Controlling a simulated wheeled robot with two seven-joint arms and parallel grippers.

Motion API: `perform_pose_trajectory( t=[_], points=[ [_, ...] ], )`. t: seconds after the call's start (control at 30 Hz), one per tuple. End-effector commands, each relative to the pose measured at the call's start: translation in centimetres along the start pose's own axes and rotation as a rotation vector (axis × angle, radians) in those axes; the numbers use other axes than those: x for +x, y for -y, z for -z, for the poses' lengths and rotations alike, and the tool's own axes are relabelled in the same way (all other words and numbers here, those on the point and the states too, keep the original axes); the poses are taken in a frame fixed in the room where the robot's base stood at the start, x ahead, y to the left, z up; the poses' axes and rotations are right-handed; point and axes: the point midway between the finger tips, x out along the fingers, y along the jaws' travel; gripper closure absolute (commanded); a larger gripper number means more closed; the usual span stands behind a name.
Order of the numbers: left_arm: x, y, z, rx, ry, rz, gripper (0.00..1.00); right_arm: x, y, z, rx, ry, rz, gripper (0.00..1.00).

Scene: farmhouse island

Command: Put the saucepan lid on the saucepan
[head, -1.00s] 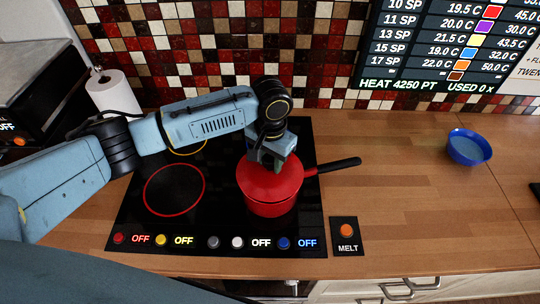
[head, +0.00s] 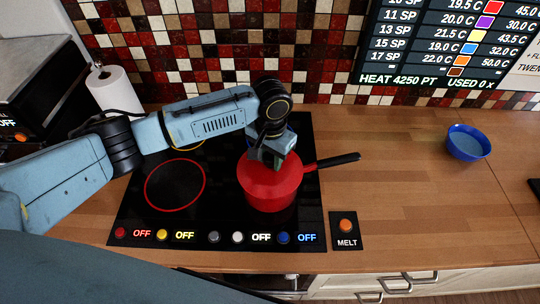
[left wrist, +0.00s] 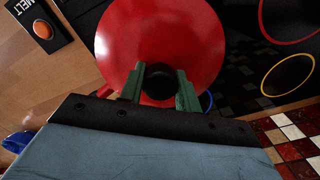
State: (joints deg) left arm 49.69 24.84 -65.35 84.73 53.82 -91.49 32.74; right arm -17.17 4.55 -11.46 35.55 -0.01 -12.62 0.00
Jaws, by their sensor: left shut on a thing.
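The red saucepan (head: 272,200) stands on the right side of the black hob, its black handle (head: 338,160) pointing right. The red lid (head: 262,178) lies over the top of the saucepan; from here I cannot tell whether it is fully seated. In the left wrist view the lid (left wrist: 165,40) fills the upper middle and hides the pan. My left gripper (head: 276,162) is above the lid, and its green fingers (left wrist: 160,88) are shut on the lid's black knob (left wrist: 158,84). My right gripper is not in view.
The hob (head: 220,212) has a row of coloured knobs along its front and a free ring at left. A MELT button panel (head: 345,230) sits right of it. A blue bowl (head: 467,143) stands far right; the counter between is clear. A paper roll (head: 115,92) stands back left.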

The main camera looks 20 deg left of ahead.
Motion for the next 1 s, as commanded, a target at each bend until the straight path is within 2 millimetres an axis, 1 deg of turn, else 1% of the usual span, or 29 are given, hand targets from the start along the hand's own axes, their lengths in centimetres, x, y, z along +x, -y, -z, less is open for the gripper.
perform_pose_trajectory(
  t=[0.27, 0.8, 0.83, 1.0],
  points=[
    [0.0, 0.0, 0.0, 0.0, -0.001, 0.0, 1.0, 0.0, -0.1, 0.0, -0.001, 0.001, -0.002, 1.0],
    [1.1, 0.0, 0.0, 0.0, -0.001, 0.0, 1.0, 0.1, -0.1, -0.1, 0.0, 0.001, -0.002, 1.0],
    [1.1, 0.0, 0.1, 0.0, -0.001, 0.0, 0.65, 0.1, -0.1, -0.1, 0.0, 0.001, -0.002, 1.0],
    [1.1, 0.0, 0.0, 0.0, -0.001, 0.0, 0.42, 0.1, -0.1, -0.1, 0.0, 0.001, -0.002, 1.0]
  ],
)
